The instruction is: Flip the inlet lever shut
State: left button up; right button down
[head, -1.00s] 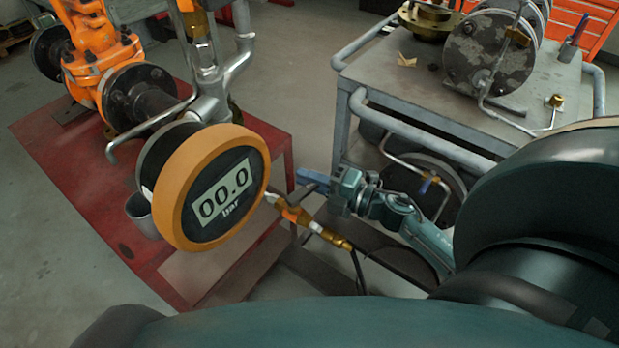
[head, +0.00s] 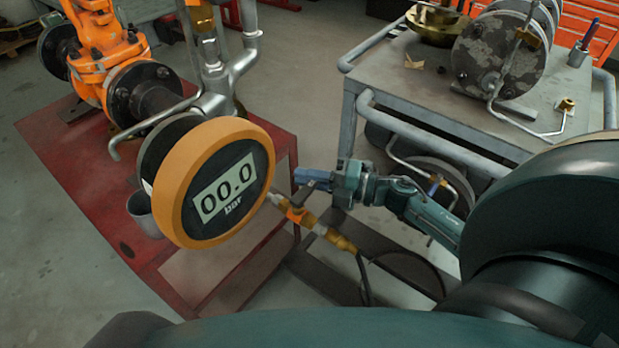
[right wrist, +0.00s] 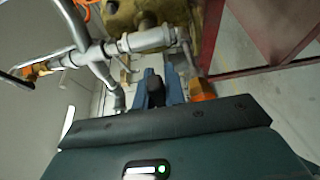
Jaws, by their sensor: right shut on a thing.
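The inlet valve is a brass fitting with an orange body (head: 300,215), right of the round gauge (head: 228,188). Its short dark lever (head: 303,193) rises from the body to my right gripper. My right gripper (head: 314,178) reaches in from the right with its blue fingers shut on the lever end. In the right wrist view the dark lever (right wrist: 155,92) shows between the two blue fingers, and an orange part (right wrist: 201,89) lies to their right. The fingers hide part of the lever. My left gripper is not in view.
An orange valve (head: 103,55) and grey pipes stand on the red base (head: 65,165). A grey cart (head: 425,85) with flanges is behind right. A dark hose (head: 364,280) hangs from the fitting.

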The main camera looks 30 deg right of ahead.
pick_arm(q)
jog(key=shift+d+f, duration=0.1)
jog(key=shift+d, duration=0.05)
pick_arm(e)
jog(key=c, duration=1.5)
grip_release()
jog(key=shift+o, duration=0.2)
jog(key=v, duration=1.3)
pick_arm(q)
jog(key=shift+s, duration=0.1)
